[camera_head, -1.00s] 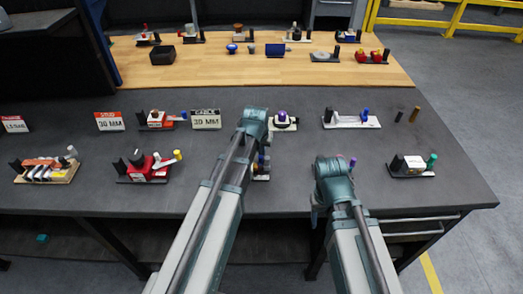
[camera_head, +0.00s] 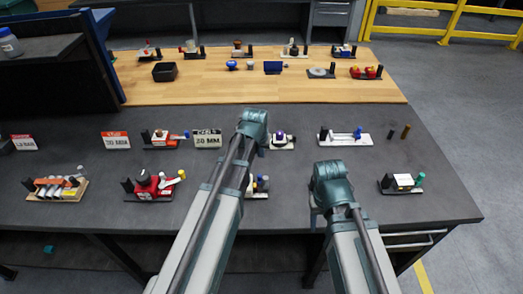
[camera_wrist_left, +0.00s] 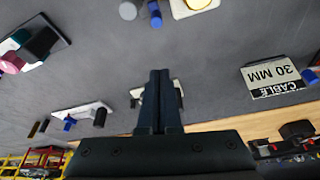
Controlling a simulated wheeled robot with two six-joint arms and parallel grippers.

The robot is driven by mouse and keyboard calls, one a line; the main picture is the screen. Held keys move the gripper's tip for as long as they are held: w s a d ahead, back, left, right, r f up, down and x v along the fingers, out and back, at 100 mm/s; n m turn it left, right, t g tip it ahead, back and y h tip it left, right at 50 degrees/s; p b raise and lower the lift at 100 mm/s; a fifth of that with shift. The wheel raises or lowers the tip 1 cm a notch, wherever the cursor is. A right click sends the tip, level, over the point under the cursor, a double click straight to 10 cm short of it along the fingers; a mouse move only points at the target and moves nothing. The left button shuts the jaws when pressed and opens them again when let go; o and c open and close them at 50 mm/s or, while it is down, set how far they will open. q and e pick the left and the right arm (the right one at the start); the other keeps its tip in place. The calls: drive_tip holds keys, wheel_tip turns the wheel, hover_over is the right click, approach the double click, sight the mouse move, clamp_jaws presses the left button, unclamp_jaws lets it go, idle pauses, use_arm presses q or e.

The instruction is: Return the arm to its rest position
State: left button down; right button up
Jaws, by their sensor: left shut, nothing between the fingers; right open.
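My left gripper shows in the left wrist view (camera_wrist_left: 160,85) with its two dark fingers together and nothing between them. In the head view the left arm's teal wrist (camera_head: 254,122) stretches out over the dark bench, its fingers hidden. A small white-based device with a purple knob (camera_head: 280,138) stands just right of it; in the wrist view a device is partly hidden behind the fingers. My right gripper (camera_head: 328,178) is over the bench's front part, empty; its jaws are open, though its fingers are mostly hidden by the wrist.
The dark bench (camera_head: 450,190) carries several small valve devices, such as a red one (camera_head: 152,186) and a white one (camera_head: 402,182), plus a "CABLE 30 MM" sign (camera_head: 207,139). A wooden bench (camera_head: 210,90) with more devices lies behind. Grey floor is free at right.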

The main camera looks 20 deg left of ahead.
use_arm(q)
drive_tip(key=shift+s+r, duration=0.1)
drive_tip(key=shift+r, duration=0.1)
idle(0.4)
drive_tip(key=s+d+f+m+g, duration=0.1)
drive_tip(key=s+d, duration=0.3)
drive_tip(key=s, duration=0.3)
drive_tip(key=s+d+f+m+g+b, duration=0.1)
drive_tip(key=s+d, duration=0.3)
drive_tip(key=s, duration=0.3)
drive_tip(key=s+d+f+m+g+y+b, duration=0.1)
drive_tip(key=s+d+m+g, duration=0.1)
drive_tip(key=s+d, duration=0.2)
drive_tip(key=s, duration=0.3)
drive_tip(key=shift+s+d, duration=0.25)
drive_tip(key=shift+s, duration=0.1)
drive_tip(key=shift+f, duration=0.1)
